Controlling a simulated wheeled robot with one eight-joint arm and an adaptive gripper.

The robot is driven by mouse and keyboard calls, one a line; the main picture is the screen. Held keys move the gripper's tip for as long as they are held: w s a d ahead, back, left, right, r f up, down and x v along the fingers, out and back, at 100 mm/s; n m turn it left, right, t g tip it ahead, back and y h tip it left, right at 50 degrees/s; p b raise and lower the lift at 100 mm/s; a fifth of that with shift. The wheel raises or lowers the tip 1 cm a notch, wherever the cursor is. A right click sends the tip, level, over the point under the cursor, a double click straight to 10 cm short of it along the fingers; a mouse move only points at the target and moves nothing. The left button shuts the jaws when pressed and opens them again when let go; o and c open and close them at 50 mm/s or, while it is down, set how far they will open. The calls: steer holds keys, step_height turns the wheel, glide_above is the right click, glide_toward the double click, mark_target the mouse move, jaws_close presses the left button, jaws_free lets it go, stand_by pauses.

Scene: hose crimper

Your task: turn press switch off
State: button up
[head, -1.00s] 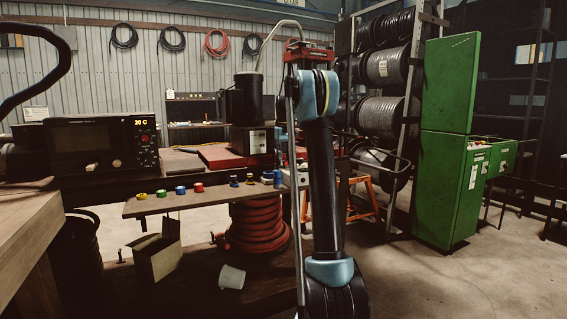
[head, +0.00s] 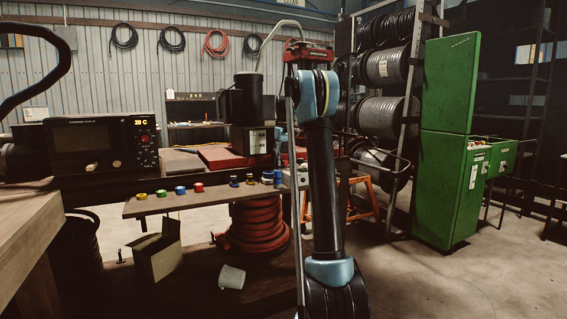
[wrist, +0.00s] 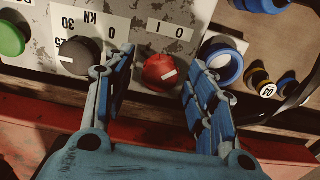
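The press switch, a red round knob (wrist: 159,71) with a short white mark on its lower right, sits on the worn grey control panel (wrist: 133,9) in the wrist view. A white label with "0" and "I" marks (wrist: 168,29) is just above it. My gripper (wrist: 157,62) is open, with one blue finger on each side of the red knob. I cannot tell whether either finger touches it. In the head view my arm covers the panel area, and my gripper and the knob are hidden there.
On the panel, a dark knob (wrist: 80,55) is left of my left finger and a green button (wrist: 10,38) is farther left. A blue-and-white round part (wrist: 222,62) is close to my right finger. A shelf (head: 200,198) with small coloured rolls stands near my arm.

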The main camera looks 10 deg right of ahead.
mark_target(285, 161)
step_height(285, 161, up, 12)
stand_by(0.7)
steer(key=s+f+m+t, duration=0.1)
steer(key=s+f, duration=0.3)
steer(key=s, duration=1.1)
steer(key=s+f+m, duration=0.1)
steer(key=s+f, duration=0.2)
steer(key=s, duration=1.2)
steer(key=s+f+m+t, duration=0.1)
steer(key=s+f, duration=2.6)
steer(key=shift+a+m, duration=0.2)
steer(key=shift+m, duration=0.1)
